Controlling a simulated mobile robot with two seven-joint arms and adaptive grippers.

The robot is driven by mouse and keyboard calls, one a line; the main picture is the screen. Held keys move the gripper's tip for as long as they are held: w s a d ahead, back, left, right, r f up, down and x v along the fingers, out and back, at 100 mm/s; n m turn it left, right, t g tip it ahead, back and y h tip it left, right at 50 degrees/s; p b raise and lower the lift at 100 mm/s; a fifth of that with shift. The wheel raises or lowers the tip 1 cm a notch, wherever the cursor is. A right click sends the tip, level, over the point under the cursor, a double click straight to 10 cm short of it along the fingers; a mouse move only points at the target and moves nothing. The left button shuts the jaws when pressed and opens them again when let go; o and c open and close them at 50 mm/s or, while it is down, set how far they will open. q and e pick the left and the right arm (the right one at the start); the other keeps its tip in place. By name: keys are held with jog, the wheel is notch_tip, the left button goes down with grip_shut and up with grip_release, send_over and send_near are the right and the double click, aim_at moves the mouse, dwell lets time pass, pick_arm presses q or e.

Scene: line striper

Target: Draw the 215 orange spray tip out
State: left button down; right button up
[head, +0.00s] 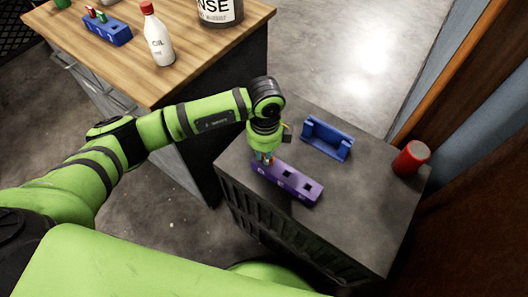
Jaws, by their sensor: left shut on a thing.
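A purple holder block (305,188) with square sockets lies on the dark grey cabinet top. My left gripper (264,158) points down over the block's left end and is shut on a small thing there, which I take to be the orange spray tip. The fingers hide most of it, so its number cannot be read, and I cannot tell whether it is still seated in its socket. The sockets to the right look empty. My right gripper is not in view.
A blue bracket-like holder (327,138) stands behind the purple block. A red can (411,158) stands near the cabinet's right edge. The wooden bench (110,65) at upper left carries an oil bottle (158,38), a dark labelled container (219,12) and a blue tip rack (107,30).

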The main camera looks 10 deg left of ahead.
pick_arm(q)
jog(key=shift+d+r, duration=0.4)
jog(key=shift+d, duration=0.1)
jog(key=shift+r+p, duration=0.35)
jog(key=shift+p, duration=0.1)
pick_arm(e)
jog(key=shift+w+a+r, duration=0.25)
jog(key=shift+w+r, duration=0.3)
pick_arm(q)
jog(key=shift+r, duration=0.15)
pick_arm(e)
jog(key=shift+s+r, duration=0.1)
pick_arm(q)
jog(key=shift+r+p, duration=0.85)
jog(key=shift+d+r+p, duration=0.1)
jog(key=shift+r+p, duration=0.6)
jog(key=shift+r, duration=0.05)
jog(key=shift+a+r+p, duration=0.25)
jog(key=shift+r+p, duration=0.1)
jog(key=shift+r, duration=0.35)
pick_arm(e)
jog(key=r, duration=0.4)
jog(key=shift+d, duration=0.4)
